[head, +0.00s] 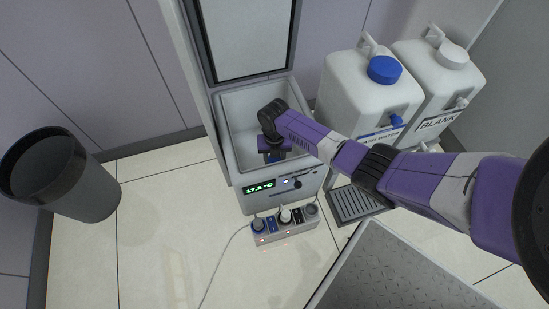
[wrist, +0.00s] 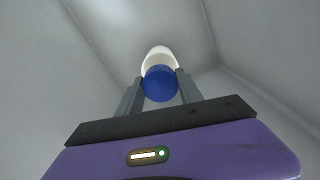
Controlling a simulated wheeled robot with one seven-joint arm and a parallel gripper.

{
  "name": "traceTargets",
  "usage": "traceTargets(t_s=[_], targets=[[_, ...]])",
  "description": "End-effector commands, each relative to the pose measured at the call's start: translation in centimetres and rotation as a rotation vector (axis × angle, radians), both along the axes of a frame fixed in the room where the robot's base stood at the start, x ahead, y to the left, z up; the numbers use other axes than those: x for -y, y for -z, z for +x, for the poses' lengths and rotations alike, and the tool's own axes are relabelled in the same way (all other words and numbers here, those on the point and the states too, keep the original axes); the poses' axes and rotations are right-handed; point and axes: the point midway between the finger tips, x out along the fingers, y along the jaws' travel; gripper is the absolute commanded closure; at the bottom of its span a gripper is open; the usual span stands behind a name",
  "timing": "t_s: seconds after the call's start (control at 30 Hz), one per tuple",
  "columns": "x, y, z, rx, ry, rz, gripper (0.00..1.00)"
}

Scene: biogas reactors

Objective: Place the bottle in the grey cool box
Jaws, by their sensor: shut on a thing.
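The grey cool box (head: 231,151) stands open in the middle of the head view, its lid (head: 246,38) raised against the back. My gripper (head: 274,156) reaches down inside it, near the middle of the opening. In the wrist view my gripper (wrist: 158,90) is shut on the bottle, with one finger on each side. The bottle (wrist: 159,73) has a blue cap facing the camera and a whitish body behind it. Pale box walls surround it in the wrist view. I cannot tell whether the bottle touches the box floor. In the head view the bottle is hidden by my gripper.
Two white canisters (head: 365,95) (head: 436,82) stand right of the box, one with a blue cap. A power strip (head: 284,224) with plugs lies on the floor in front. A dark bin (head: 60,175) stands at left.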

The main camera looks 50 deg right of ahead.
Motion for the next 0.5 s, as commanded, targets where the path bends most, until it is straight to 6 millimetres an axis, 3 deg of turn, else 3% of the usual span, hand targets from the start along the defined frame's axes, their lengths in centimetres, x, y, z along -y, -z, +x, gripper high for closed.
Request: traceTargets(t_s=[0.03,0.13,0.5], targets=[[-0.04,0.17,-0.01,0.0,0.0,0.0,0.55],[-0.03,0.1,-0.01,0.0,0.0,0.0,0.36],[0.01,-0.25,-0.01,0.0,0.0,0.0,0.35]])
